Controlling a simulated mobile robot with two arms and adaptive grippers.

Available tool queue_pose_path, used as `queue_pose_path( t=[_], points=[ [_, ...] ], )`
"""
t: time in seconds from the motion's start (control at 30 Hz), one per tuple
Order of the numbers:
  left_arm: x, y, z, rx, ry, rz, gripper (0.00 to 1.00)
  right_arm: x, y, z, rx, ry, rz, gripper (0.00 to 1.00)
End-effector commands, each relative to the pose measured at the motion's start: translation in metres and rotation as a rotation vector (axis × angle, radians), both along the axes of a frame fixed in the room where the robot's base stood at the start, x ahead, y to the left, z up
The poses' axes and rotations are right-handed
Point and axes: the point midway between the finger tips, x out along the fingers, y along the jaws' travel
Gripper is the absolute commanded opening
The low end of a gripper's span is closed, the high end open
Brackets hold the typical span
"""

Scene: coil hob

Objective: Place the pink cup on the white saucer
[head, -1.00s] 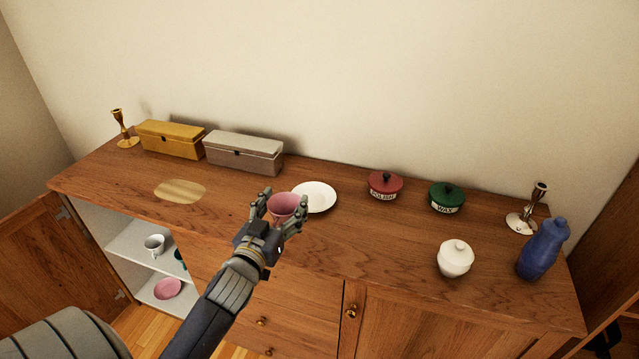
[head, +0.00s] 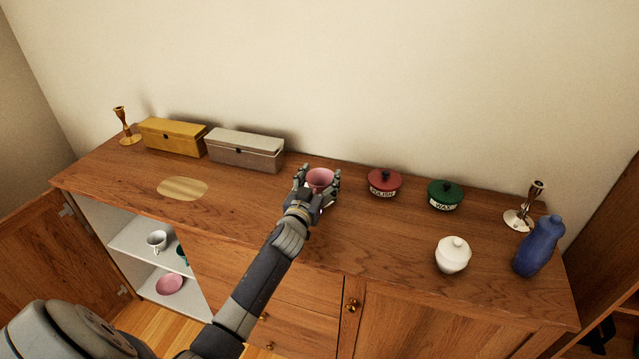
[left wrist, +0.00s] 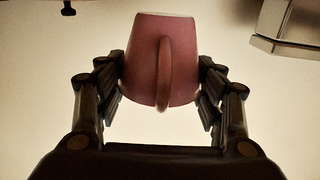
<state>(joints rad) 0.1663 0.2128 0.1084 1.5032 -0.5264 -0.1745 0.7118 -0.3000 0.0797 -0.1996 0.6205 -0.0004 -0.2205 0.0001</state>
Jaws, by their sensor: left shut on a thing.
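The pink cup (head: 320,177) is held upright between the fingers of my left gripper (head: 318,182), over the middle of the wooden cabinet top. In the left wrist view the cup (left wrist: 143,65) fills the gap between the fingers, with its handle facing the camera. My left gripper is shut on the cup's sides. The white saucer is almost wholly hidden behind the gripper and cup. I cannot tell whether the cup touches it or hangs above it. My right gripper is not in view.
A grey box (head: 244,150) and yellow box (head: 172,138) stand left along the wall. A red pot (head: 384,185) and green pot (head: 445,196) stand right of the cup. A white lidded jar (head: 453,256) and blue bottle (head: 538,247) stand further right. The cabinet top's front middle is clear.

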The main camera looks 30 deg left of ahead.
Motion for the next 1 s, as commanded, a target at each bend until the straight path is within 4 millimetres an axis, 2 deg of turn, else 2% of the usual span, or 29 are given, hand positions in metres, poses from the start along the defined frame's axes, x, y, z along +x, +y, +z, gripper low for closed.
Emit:
queue_pose_path(
  t=[0.03, 0.13, 0.4, 0.9, 0.93, 1.0],
  points=[
    [0.000, 0.000, -0.008, -0.003, 0.000, 0.001, 0.36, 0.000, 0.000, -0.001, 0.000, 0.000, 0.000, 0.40],
    [0.000, 0.000, -0.014, -0.001, -0.002, 0.000, 0.35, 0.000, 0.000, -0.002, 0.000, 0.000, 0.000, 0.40],
    [0.000, 0.000, -0.015, 0.000, -0.003, 0.000, 0.35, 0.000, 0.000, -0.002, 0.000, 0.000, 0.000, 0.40],
    [-0.002, 0.000, -0.033, -0.004, 0.007, 0.001, 0.35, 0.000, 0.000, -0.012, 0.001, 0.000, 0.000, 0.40],
    [-0.002, -0.001, -0.034, -0.004, 0.010, 0.001, 0.70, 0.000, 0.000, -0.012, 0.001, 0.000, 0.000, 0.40],
    [-0.002, -0.001, -0.036, -0.005, 0.012, 0.001, 0.83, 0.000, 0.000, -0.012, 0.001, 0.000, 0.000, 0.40]
  ],
)
